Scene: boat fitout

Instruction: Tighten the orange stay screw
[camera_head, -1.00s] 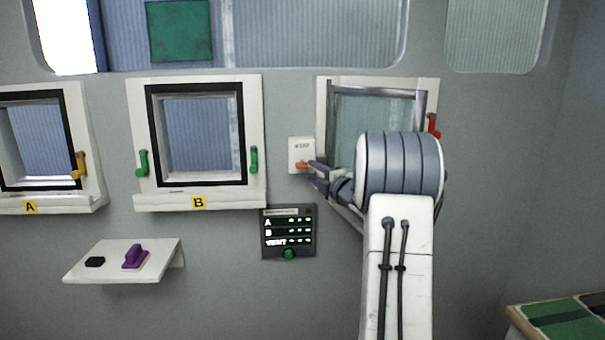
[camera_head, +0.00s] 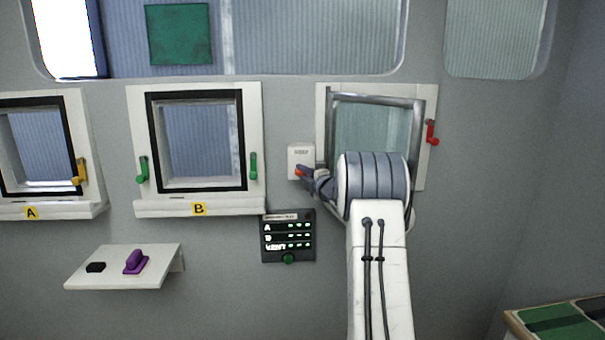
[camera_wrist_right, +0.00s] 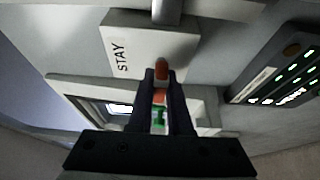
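The orange stay screw (camera_head: 299,172) is on a white plate (camera_head: 301,152) on the wall, left of the right-hand window. In the right wrist view the plate (camera_wrist_right: 121,45) reads STAY and the screw (camera_wrist_right: 161,70) shows between the fingertips. My right gripper (camera_head: 303,171) reaches in from the right; in the wrist view its dark fingers (camera_wrist_right: 161,80) look closed on the screw from both sides. The fingers hide part of the screw. My left gripper is not in view.
The right-hand window (camera_head: 375,115) stands behind my right arm, with a red handle (camera_head: 431,132). Window B (camera_head: 199,140) has green handles. A dark indicator panel (camera_head: 288,236) is below the plate. A shelf (camera_head: 115,277) holds a purple item (camera_head: 135,262). A bench (camera_head: 560,322) stands lower right.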

